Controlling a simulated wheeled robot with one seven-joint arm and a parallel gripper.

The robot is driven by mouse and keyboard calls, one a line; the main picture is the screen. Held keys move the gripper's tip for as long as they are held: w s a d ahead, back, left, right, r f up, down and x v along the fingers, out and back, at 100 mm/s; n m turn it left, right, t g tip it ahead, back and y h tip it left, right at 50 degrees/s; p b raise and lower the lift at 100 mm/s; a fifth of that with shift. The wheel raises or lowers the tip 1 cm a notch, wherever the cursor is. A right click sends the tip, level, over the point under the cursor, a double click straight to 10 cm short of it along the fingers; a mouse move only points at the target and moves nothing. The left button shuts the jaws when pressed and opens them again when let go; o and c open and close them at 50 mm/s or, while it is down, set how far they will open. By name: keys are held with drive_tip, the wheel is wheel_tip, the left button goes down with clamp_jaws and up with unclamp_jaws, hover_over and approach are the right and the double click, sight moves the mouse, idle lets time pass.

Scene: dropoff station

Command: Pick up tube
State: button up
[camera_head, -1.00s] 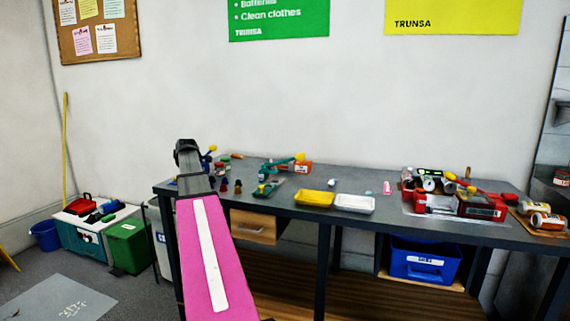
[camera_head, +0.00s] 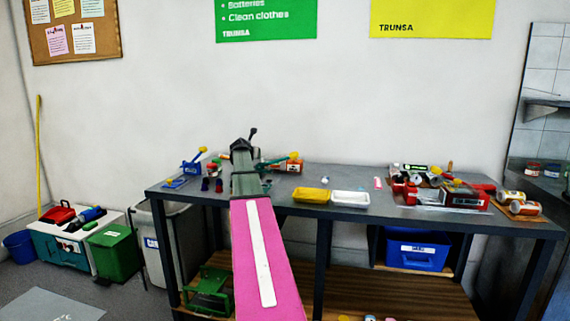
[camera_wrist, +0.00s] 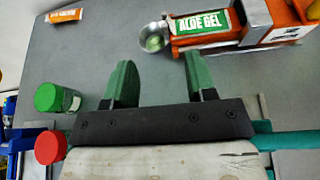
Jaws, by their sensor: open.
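My gripper (camera_wrist: 158,78) is open and empty in the wrist view, its two green fingers apart over the grey table. A tube-like item with a green and white "ALOE GEL" label (camera_wrist: 205,28) lies just beyond the fingertips, on or against an orange object (camera_wrist: 268,18). A small orange tube-like item (camera_wrist: 66,15) lies at the upper left, apart from the gripper. In the head view my gripper (camera_head: 245,141) is small and dark above the left part of the table, and the finger gap cannot be made out. A small pink item (camera_head: 378,183) stands further right.
A green-capped jar (camera_wrist: 57,99) and a red-capped jar (camera_wrist: 50,147) stand left of my gripper. A round metal cup (camera_wrist: 154,37) sits close to the fingertips. A yellow tray (camera_head: 311,196) and a white tray (camera_head: 350,198) sit mid-table. Red clutter (camera_head: 465,198) fills the right.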

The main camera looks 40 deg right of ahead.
drive_tip(key=x, duration=0.5)
drive_tip(key=shift+s+d, duration=0.2)
drive_tip(key=shift+d, duration=0.35)
drive_tip(key=shift+a+x, duration=0.2)
drive_tip(key=shift+x, duration=2.7)
drive_tip(key=shift+w, duration=0.1)
drive_tip(key=c, duration=0.8)
